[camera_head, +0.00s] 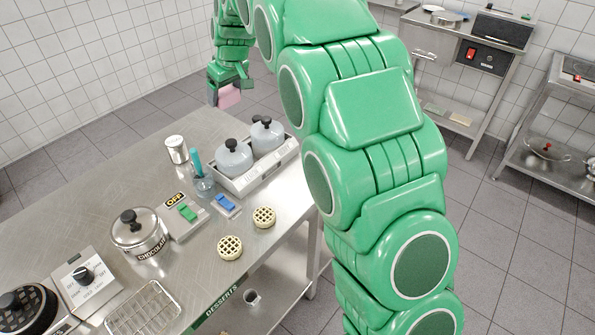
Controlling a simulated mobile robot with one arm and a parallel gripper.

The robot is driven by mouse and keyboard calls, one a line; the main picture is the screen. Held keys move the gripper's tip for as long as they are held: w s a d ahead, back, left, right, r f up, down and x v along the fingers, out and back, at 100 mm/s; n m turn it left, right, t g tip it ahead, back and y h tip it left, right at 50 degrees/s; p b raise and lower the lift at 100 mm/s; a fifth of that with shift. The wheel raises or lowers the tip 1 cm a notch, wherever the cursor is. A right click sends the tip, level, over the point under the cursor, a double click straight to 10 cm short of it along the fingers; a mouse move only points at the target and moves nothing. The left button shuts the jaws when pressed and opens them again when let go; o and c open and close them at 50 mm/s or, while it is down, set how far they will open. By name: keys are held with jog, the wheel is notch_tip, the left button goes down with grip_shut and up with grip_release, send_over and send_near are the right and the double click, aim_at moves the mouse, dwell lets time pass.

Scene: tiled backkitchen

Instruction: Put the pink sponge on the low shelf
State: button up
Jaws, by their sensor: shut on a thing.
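My gripper (229,86) is at the upper left of the head view, at the end of my green arm. It is shut on the pink sponge (229,97), which shows below the fingers. The sponge is held beyond the far edge of the steel table, with floor tiles and wall behind it. A low shelf (283,285) shows under the steel table. Other low shelves show under the counter at the upper right (487,127) and under the stand at the right edge (563,178). Which one the task means I cannot tell.
The steel table (110,195) carries a chocolate pot (139,232), a tray of grey-lidded jars (257,170), a switch box (186,216), two waffles and a wire rack (143,308). A small cup (252,298) stands on its lower shelf. Tiled floor (480,240) is open at right.

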jog(key=d+m, duration=0.2)
jog(key=shift+d+f+t+h, duration=0.2)
jog(key=shift+d+t+h, duration=0.1)
jog(key=shift+d+h, duration=0.1)
jog(key=s+d+m+g+h, duration=0.3)
jog(key=d+m+g, duration=0.1)
jog(key=d+m, duration=1.3)
jog(key=s+d+m+g+h, duration=0.2)
jog(key=d+m+g, duration=0.1)
jog(key=d+m, duration=1.3)
notch_tip(320, 180, down, 45)
jog(key=shift+f, duration=0.1)
jog(key=o, duration=0.9)
jog(key=shift+f, duration=0.1)
jog(key=shift+o, duration=0.2)
